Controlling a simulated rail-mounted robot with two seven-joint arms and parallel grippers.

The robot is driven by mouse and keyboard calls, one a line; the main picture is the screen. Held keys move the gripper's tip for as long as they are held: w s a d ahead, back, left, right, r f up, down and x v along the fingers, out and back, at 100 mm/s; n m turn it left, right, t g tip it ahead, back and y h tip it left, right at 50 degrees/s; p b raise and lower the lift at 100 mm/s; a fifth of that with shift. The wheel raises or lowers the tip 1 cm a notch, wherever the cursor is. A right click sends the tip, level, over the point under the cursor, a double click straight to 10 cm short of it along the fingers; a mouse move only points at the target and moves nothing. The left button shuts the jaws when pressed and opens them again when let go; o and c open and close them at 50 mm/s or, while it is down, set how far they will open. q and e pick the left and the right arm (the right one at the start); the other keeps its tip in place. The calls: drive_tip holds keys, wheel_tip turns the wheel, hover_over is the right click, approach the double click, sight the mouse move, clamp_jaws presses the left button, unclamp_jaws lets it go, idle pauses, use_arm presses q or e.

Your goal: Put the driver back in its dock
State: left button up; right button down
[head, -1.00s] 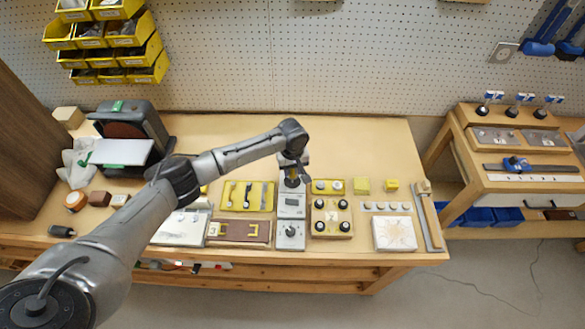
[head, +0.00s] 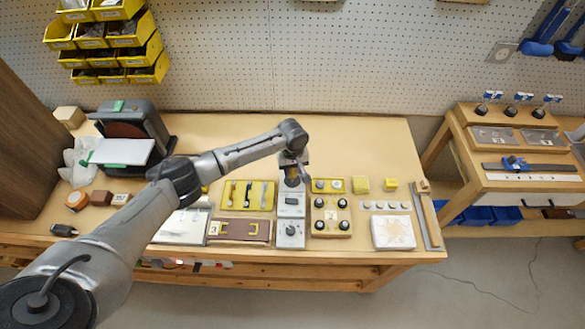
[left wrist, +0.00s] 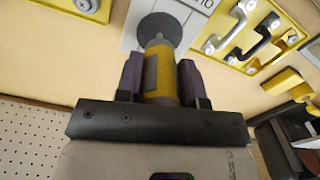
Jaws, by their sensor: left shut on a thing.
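The driver (left wrist: 159,72) is a yellow cylinder with a grey patch on its side. My left gripper (head: 293,168) is shut on it, with a dark finger on each side in the left wrist view. A dark round disc (left wrist: 158,29) shows at the driver's far end, over a pale panel. In the head view the gripper points down at the back end of the narrow grey panel (head: 291,214), which has a dark slot and a knob. I cannot tell whether this panel is the dock, or whether the driver touches it. My right gripper is not in view.
A brown board (head: 240,240) and a white square plate (head: 393,233) lie in front. The bench behind the panel is clear.

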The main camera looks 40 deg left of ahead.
sight(292, 176)
use_arm(q)
drive_tip(key=shift+f, duration=0.25)
drive_tip(key=shift+f, duration=0.4)
idle(0.6)
drive_tip(key=shift+f, duration=0.5)
drive_tip(key=shift+f, duration=0.25)
idle(0.8)
drive_tip(key=shift+f, duration=0.65)
idle(0.9)
drive_tip(key=shift+f+p, duration=0.1)
drive_tip(key=shift+p, duration=0.25)
